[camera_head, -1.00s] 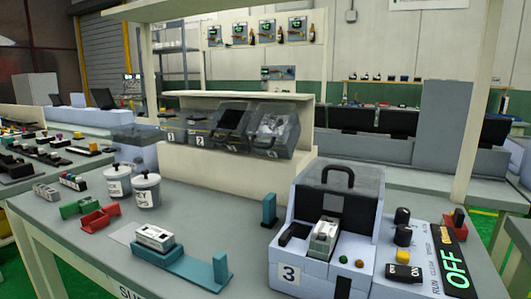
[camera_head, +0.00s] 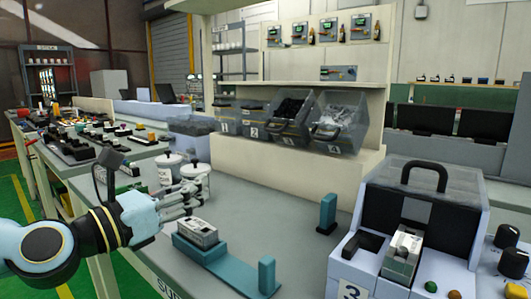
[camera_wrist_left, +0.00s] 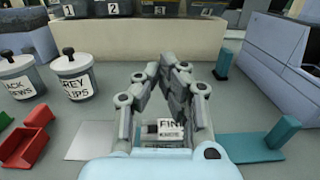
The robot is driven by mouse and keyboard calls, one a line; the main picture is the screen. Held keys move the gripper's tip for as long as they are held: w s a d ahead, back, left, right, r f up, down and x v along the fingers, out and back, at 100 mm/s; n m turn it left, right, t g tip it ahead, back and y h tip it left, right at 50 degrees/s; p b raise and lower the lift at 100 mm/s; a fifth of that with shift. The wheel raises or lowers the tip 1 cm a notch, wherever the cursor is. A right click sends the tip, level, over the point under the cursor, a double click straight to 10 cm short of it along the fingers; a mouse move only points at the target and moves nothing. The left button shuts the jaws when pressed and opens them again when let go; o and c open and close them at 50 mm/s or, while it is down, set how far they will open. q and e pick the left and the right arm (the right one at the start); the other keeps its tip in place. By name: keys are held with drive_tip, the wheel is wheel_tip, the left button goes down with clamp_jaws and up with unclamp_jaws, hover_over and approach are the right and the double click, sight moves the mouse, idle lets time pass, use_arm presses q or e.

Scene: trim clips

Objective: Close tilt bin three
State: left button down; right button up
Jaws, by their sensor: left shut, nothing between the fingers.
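Tilt bin three (camera_head: 289,117) is a clear bin of dark pieces in the row on the cream shelf; it looks tipped forward. Bin four (camera_head: 338,122), with grey pieces, also leans out; bin two (camera_head: 253,120) and bin one (camera_head: 225,117) look more upright. The wrist view shows only the lower front of bin three (camera_wrist_left: 155,11) at the top edge. My left gripper (camera_head: 197,192) is shut and empty over the table, in front of and below the bins, well apart from them. It also shows in the wrist view (camera_wrist_left: 168,70). My right gripper is out of view.
Two lidded jars (camera_head: 194,180) stand behind my left gripper. A teal fixture (camera_head: 215,258) holds a white-and-grey part in front of it. A teal post (camera_head: 327,212) and a machine marked 3 (camera_head: 440,207) stand to the right. Bare table lies before the shelf.

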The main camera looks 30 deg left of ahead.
sight(290, 123)
use_arm(q)
drive_tip(key=w+d+r+p, duration=0.1)
drive_tip(key=w+r+p, duration=0.1)
drive_tip(key=w+p, duration=0.4)
drive_tip(key=w+d+r+p, duration=0.1)
drive_tip(key=w+p, duration=0.5)
drive_tip(key=w, duration=0.6)
drive_tip(key=shift+r, duration=0.5)
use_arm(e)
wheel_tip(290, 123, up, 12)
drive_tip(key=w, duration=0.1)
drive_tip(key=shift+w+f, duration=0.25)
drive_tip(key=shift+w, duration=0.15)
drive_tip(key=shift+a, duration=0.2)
